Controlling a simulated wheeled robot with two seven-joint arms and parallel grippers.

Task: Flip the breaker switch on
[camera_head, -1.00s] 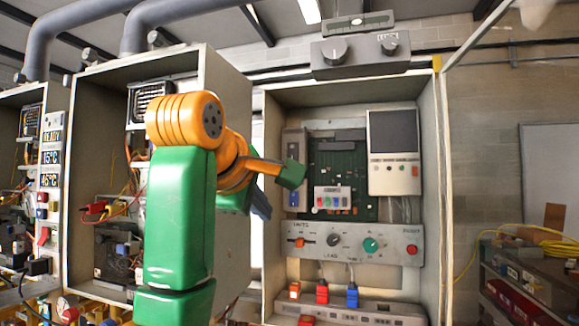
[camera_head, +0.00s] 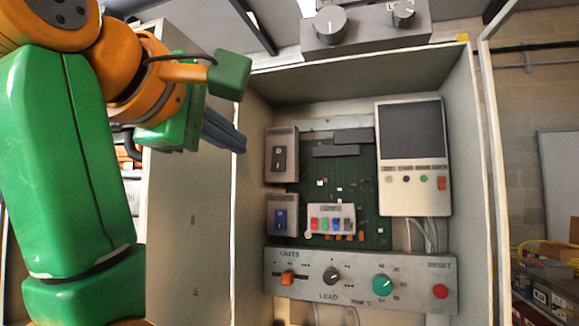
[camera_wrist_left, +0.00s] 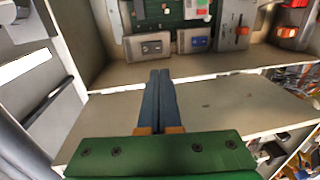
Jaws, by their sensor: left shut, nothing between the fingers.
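Two small grey switch boxes sit one above the other at the left inside the open cabinet. The upper switch box (camera_head: 281,168) has a dark switch (camera_head: 279,155); the lower switch box (camera_head: 282,228) has a blue one (camera_head: 280,216). I cannot tell by label which is the breaker. In the left wrist view the upper box (camera_wrist_left: 151,47) and lower box (camera_wrist_left: 194,41) lie beyond my fingertips. My left gripper (camera_head: 241,146) is shut and empty, at the cabinet's left wall, left of the upper box and apart from it. My right gripper is not in view.
The cabinet's left side wall (camera_head: 190,220) stands close by my left gripper. Below the boxes is a control panel (camera_head: 360,280) with knobs, an orange slider and a red button. A screen unit (camera_head: 412,155) hangs at the right. The cabinet front is open.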

